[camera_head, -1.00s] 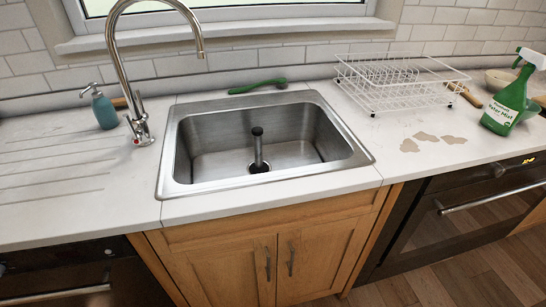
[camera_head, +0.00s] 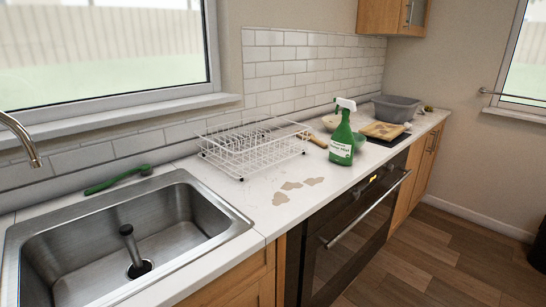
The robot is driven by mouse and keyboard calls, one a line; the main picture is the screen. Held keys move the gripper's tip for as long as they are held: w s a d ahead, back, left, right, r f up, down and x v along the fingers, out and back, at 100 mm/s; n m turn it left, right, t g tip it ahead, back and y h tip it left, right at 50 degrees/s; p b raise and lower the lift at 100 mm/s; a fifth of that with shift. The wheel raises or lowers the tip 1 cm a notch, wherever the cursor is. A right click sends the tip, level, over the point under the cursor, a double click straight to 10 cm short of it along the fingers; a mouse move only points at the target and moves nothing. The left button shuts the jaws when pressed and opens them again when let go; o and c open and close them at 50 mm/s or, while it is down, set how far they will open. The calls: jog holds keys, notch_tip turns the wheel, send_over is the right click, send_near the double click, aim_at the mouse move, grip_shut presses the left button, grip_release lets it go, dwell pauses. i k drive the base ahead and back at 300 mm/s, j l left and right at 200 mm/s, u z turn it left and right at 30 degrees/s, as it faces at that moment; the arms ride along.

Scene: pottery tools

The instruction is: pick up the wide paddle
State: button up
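I cannot clearly make out a wide paddle. A small wooden piece (camera_head: 318,142) lies between the dish rack and the spray bottle, partly hidden, and its full shape cannot be told. A flat tan, board-like thing (camera_head: 382,130) lies farther along the counter, beyond the bottle; I cannot tell what it is. My gripper is not in view.
The white wire dish rack (camera_head: 252,148) and green spray bottle (camera_head: 342,140) stand on the counter (camera_head: 222,170). A grey basin (camera_head: 397,107) is at the far end. A green brush (camera_head: 117,180) lies behind the sink (camera_head: 190,240). Brown patches (camera_head: 288,188) mark the counter.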

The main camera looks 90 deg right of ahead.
aim_at(312, 139)
jog(key=k+l, duration=0.6)
jog(key=l, duration=0.3)
jog(key=k+l+u, duration=0.1)
jog(key=k+l, duration=0.5)
jog(key=l, duration=0.35)
jog(key=k+l, duration=0.65)
jog(key=l, duration=0.2)
jog(key=k+l+u, duration=0.1)
jog(key=k+l, duration=0.5)
jog(key=l, duration=0.3)
jog(key=k+l, duration=0.7)
jog(key=k+l+u, duration=0.1)
jog(key=k+l, duration=0.55)
jog(key=l, duration=0.3)
jog(key=i, duration=0.45)
